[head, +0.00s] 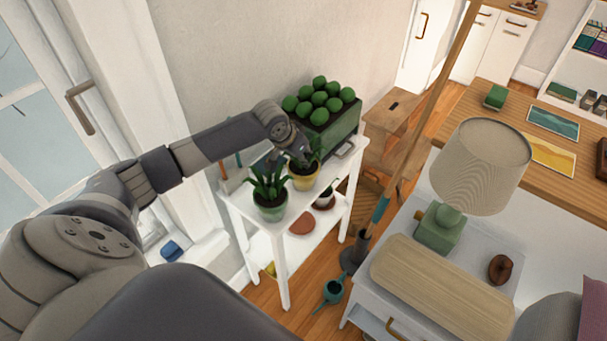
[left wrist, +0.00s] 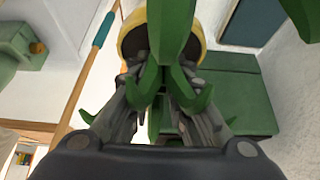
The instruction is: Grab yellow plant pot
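The yellow plant pot (head: 304,183) holds a green leafy plant and stands on the top of a white shelf stand, right of a green pot (head: 271,210) with a similar plant. My left gripper (head: 301,153) reaches down from above into the leaves of the yellow pot's plant. In the left wrist view the yellow pot (left wrist: 133,20) shows at the top, beyond the fingertips. The left gripper (left wrist: 163,85) has its fingers spread, with green leaves between them. Leaves hide part of the pot, and whether a finger touches it cannot be told. My right gripper is not in view.
A green planter (head: 340,133) with round green plants stands right behind the yellow pot. The white stand (head: 283,246) has narrow free room at its front edge. A lamp (head: 481,165) and a white cabinet are at right. A teal watering can (head: 333,291) is on the floor.

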